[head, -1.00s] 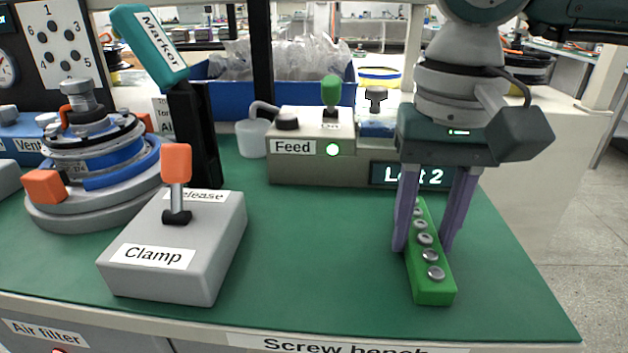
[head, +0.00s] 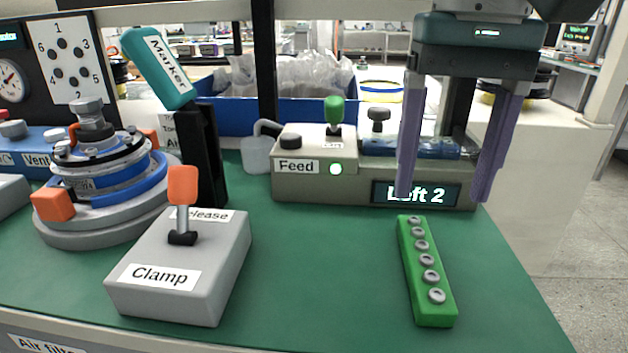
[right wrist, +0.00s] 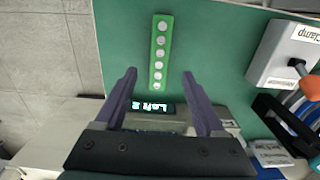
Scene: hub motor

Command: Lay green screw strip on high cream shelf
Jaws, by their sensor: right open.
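The green screw strip (head: 427,272) lies flat on the green bench top, near its right side, with a row of several silver screws along it. It also shows in the right wrist view (right wrist: 160,52). My right gripper (head: 441,197) is open and empty, raised above and beyond the strip in the head view, touching nothing that I can see. In the right wrist view its two fingers (right wrist: 159,72) stand apart, with the strip seen beyond the gap. My left gripper is not in view. I cannot pick out the high cream shelf with certainty.
The grey Clamp box (head: 180,265) with its orange lever stands left of the strip. The Feed box (head: 315,178) with a Left 2 display stands behind. A round fixture (head: 95,180) is at left. A cream cabinet (head: 530,150) stands behind right. Bench between Clamp box and strip is clear.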

